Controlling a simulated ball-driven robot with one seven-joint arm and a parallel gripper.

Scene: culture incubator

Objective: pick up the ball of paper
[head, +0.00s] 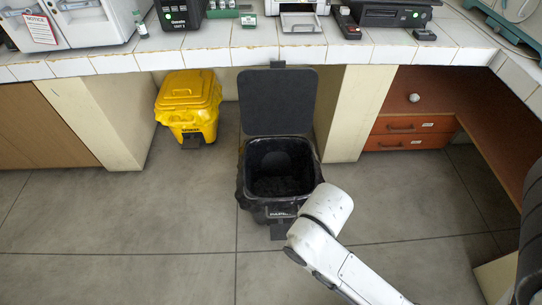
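A small, round white object (413,98), which looks like the ball of paper, rests on the reddish-brown surface above the orange drawers under the right part of the bench. It is too small to make out creases. My white arm reaches in from the lower right and ends in view at a thick rounded link in front of the black bin. My gripper does not show, so I cannot see its fingers or whether it holds anything.
An open black bin (249,194) with its lid up stands on the grey floor. A closed yellow bin (188,101) stands left of it. A white-tiled bench (220,46) carries lab equipment. The orange drawers (405,132) sit beneath. Floor at left is clear.

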